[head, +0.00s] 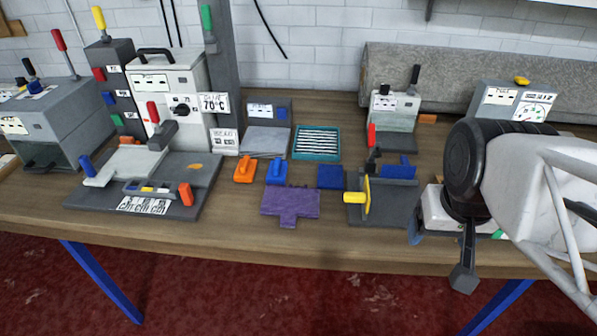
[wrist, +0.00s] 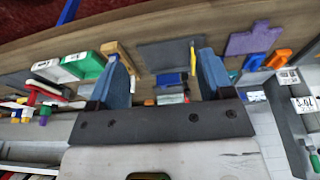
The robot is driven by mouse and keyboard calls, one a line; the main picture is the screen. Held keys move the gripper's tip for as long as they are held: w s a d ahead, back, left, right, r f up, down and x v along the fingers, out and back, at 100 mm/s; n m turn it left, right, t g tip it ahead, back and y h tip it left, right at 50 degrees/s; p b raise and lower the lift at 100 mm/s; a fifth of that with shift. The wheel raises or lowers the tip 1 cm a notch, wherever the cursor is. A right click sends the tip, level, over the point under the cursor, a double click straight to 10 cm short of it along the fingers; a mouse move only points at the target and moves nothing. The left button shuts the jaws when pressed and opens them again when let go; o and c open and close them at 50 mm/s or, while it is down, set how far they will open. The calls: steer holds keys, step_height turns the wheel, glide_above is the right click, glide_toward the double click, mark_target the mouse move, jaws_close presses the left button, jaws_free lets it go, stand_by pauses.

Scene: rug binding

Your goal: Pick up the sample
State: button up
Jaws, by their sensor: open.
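The flat purple T-shaped piece (head: 290,203), which looks like the sample, lies flat near the front middle of the bench. It also shows at the upper right of the wrist view (wrist: 252,40). My gripper (wrist: 164,76) is open, with its two blue-grey fingers spread apart and nothing seen held between them. In the head view my arm is at the right end of the bench, well to the right of the purple piece and apart from it. Part of the gripper is hidden by the arm there.
An orange block (head: 244,170), a blue block (head: 276,172) and a dark blue square (head: 331,177) lie behind the purple piece. A grey fixture with a yellow handle (head: 355,198) stands between it and my arm. A grey press plate (head: 180,200) lies left.

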steer(key=shift+w, duration=0.1)
steer(key=g, duration=0.3)
glide_above(288, 219)
step_height(288, 219, down, 15)
steer(key=shift+f, duration=0.1)
steer(key=shift+a+f, duration=0.1)
steer(key=shift+f, duration=1.3)
